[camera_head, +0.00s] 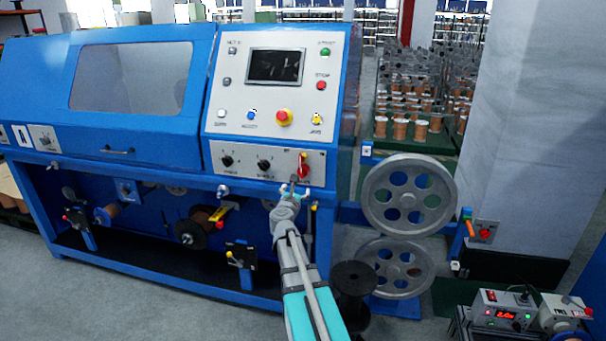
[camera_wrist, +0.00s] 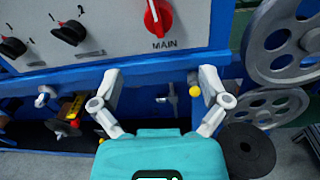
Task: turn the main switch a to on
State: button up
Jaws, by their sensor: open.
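The main switch (camera_head: 303,166) is a red rotary knob at the right end of the lower white panel on the blue machine. In the wrist view the red main switch (camera_wrist: 158,17) is at the top, above the label "MAIN", with a white mark along its handle. Its handle stands roughly upright. My gripper (camera_head: 294,187) is just below the switch, in front of the panel's lower edge. In the wrist view my gripper (camera_wrist: 157,77) has its two fingers spread wide, with nothing between them. The fingers are apart from the switch.
Two black knobs (camera_head: 246,163) sit left of the switch on the same panel. Large grey pulleys (camera_head: 409,194) stand to the right. A black spool (camera_head: 354,284) stands on the floor beside my arm.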

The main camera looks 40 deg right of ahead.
aim_at(302, 175)
jog(key=x, duration=1.2)
jog(key=shift+w+d, duration=0.15)
jog(key=shift+w, duration=0.1)
grip_shut()
